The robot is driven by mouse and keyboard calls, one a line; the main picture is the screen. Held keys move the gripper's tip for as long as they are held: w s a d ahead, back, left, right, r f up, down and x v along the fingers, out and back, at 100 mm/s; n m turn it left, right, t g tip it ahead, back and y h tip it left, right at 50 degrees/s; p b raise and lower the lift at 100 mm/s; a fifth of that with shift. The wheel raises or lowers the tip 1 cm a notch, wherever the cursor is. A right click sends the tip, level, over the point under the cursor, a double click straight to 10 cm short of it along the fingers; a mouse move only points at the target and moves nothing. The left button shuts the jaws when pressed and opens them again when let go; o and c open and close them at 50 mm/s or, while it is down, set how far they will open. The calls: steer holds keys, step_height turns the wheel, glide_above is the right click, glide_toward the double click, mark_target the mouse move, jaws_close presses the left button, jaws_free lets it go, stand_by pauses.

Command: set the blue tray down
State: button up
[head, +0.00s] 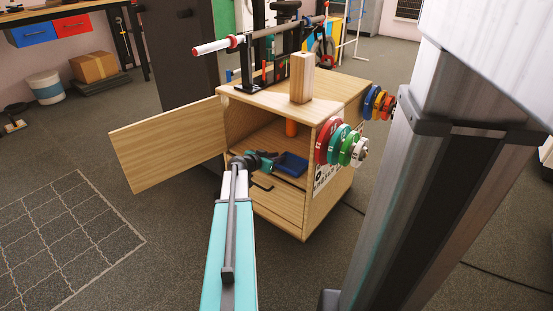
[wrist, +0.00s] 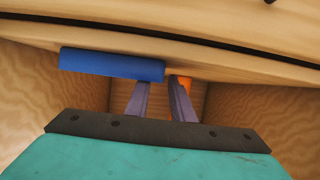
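The blue tray (head: 291,165) is inside the open wooden cabinet, at its lower right. In the wrist view the tray (wrist: 108,66) shows as a long blue side wall at upper left. My gripper (head: 273,161) reaches into the cabinet at the left end of the tray. In the wrist view my gripper (wrist: 162,84) has one finger at the tray wall, its tip hidden, and the other just past the tray's end, so the end wall sits between them. The tray's underside is hidden, so I cannot tell whether it touches the surface below.
An orange cylinder (head: 291,128) stands on the shelf behind the tray. The cabinet door (head: 166,145) hangs open to the left. A wooden block (head: 302,78) stands on the cabinet top. Coloured weight discs (head: 338,142) hang on the right side wall.

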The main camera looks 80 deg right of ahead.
steer(key=shift+r, duration=0.2)
steer(key=p+v, duration=0.3)
steer(key=v, duration=0.9)
steer(key=shift+p, duration=0.3)
steer(key=shift+w+f, duration=0.1)
stand_by(0.4)
